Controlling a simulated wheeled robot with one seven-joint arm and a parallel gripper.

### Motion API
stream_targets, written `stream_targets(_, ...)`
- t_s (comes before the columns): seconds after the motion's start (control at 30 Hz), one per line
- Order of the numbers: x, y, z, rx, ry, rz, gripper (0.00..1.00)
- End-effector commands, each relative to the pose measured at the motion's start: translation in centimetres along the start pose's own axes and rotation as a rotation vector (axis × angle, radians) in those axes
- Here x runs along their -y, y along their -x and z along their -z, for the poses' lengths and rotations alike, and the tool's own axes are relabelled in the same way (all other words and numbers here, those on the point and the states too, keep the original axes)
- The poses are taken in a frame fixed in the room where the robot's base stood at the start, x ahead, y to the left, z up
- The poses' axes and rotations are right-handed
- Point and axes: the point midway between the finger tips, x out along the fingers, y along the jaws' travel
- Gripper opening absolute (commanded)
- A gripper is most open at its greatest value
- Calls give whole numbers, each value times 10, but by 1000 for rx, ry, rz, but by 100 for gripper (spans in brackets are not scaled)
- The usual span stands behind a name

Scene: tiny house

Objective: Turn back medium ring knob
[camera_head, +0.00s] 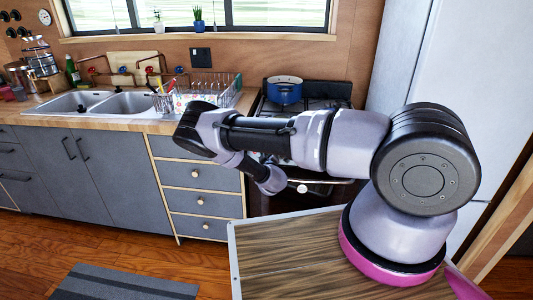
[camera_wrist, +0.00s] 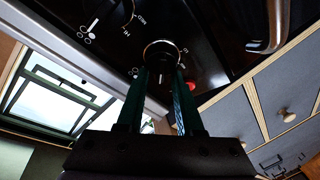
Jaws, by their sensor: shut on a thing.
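In the wrist view, my gripper (camera_wrist: 162,76) is shut on a round dark knob (camera_wrist: 160,51) with a pale rim, set on a black stove panel. Its two fingers lie on either side of the knob. White dial marks show on the panel around it, and a small red part (camera_wrist: 190,86) sits just right of the fingers. I cannot tell which burner this knob serves. In the head view, the stove (camera_head: 334,104) stands at the back, and my arm hides the knobs and my fingertips.
A blue pot (camera_head: 284,92) stands on the stove top. A dish rack (camera_head: 215,86) and sink (camera_head: 125,103) are on the counter to the left, above grey drawers (camera_head: 198,176). A tall pale fridge-like unit (camera_head: 462,60) stands close on the right.

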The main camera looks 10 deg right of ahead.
Motion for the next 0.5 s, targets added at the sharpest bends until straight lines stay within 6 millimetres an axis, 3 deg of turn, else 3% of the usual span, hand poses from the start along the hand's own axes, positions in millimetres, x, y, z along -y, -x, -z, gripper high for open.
stream_targets(0.03,3,5,-9,18,41,20,0)
stream_targets(0.5,5,5,-11,20,336,119,0)
